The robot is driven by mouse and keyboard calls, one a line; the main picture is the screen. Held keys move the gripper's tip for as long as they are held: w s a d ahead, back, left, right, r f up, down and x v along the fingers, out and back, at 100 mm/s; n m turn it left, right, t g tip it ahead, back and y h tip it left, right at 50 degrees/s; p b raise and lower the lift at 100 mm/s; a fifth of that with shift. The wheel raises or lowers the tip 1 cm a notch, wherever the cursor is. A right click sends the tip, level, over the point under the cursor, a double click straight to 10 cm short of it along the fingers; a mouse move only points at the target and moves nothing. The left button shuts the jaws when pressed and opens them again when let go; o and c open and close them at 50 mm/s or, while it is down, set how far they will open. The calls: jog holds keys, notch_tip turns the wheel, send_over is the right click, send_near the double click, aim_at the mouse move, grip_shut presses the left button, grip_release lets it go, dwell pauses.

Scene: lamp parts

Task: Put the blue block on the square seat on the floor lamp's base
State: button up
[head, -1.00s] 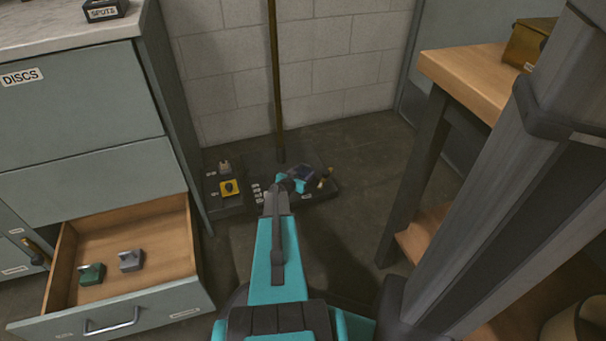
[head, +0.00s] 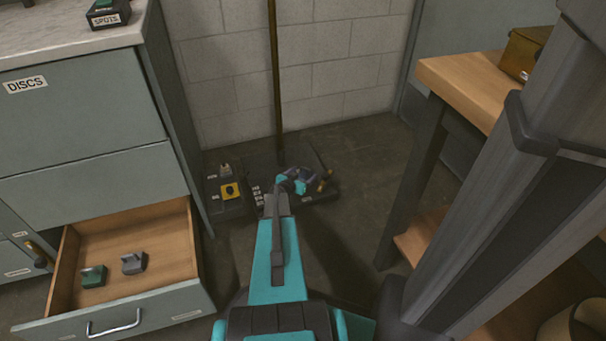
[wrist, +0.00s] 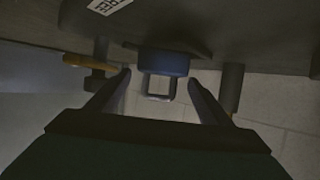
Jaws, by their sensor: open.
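The blue block (wrist: 163,62) has a grey loop handle (wrist: 160,86). In the wrist view it is up against the dark lamp base (wrist: 225,40); whether it is fully down in the square seat I cannot tell. My gripper (wrist: 160,82) is open, one finger on each side of the handle, with gaps showing. In the head view my gripper (head: 300,182) is over the right part of the floor lamp's base (head: 322,192) and mostly hides the block and the seat. The lamp pole (head: 275,80) rises from the base.
A yellow block (head: 230,191) and a grey part sit on a dark stand left of the base. An open drawer (head: 185,265) holds a green block (head: 93,276) and a grey block (head: 134,263). A wooden bench (head: 465,95) stands right.

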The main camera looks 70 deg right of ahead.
jog(key=shift+r+p, duration=0.45)
jog(key=shift+p, duration=0.1)
jog(key=p+v, duration=0.1)
jog(key=v, duration=1.1)
dwell(0.4)
jog(key=w+a+r+n+y+p, duration=0.25)
jog(key=a+r+p, duration=0.35)
jog(key=a+p, duration=0.4)
jog(key=w+a+r+n+g+y+p, duration=0.1)
jog(key=w+a+r+n+y+p, duration=0.15)
jog(key=a+r+p, duration=0.5)
jog(key=w+a+r+n+y+p, duration=0.1)
jog(key=w+a+r+n+p, duration=0.2)
jog(key=a+p, duration=0.9)
jog(key=s+a+r+n+g+y+p, duration=0.1)
jog(key=s+a+r+n+y+p, duration=0.1)
jog(key=a+r+p, duration=0.5)
jog(key=s+a+r+n+g+y+p, duration=0.1)
jog(key=s+a+r+n+y+p, duration=0.2)
jog(key=a+r, duration=0.5)
jog(key=s+a+r+n+g+y+p, duration=0.1)
jog(key=s+a+r+n+p, duration=0.3)
jog(key=a, duration=1.9)
notch_tip(320, 180, up, 4)
jog(key=n+y+p, duration=0.1)
jog(key=n+p, duration=0.1)
jog(key=p, duration=0.4)
jog(key=shift+s+a+y+p, duration=0.25)
jog(key=shift+s+y+p, duration=0.05)
jog(key=shift+p, duration=0.05)
